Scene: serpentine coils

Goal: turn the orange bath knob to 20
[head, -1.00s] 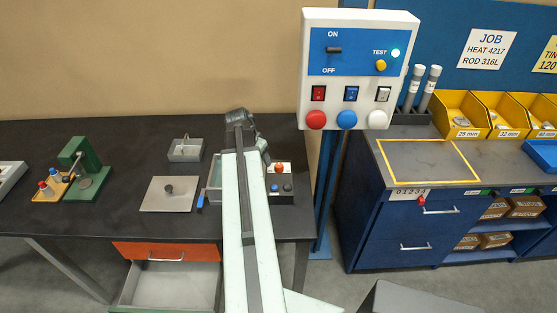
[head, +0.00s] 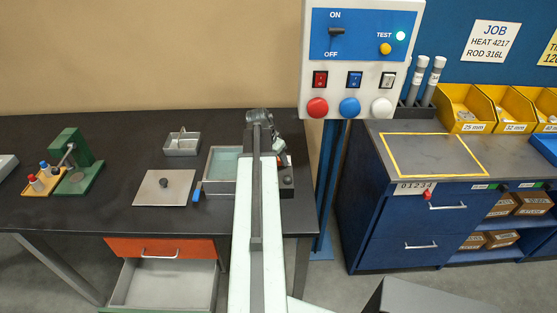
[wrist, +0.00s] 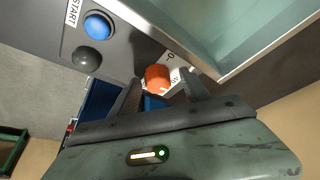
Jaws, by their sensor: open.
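The orange bath knob (wrist: 157,77) shows in the wrist view on the grey control panel of the bath, with a white marked scale partly visible around it. I cannot read its setting. My gripper (wrist: 162,86) is open, with one finger on each side of the knob in this view. I cannot tell whether the fingers touch it. In the head view my gripper (head: 261,118) is over the bath's control end, and my arm hides most of the panel. The bath (head: 222,166) is an open tray with pale greenish liquid.
The panel also carries a blue START button (wrist: 97,25) and a dark round button (wrist: 88,57). A steel plate with a knob (head: 163,188) lies left of the bath. A switch box (head: 361,60) on a blue post stands to the right.

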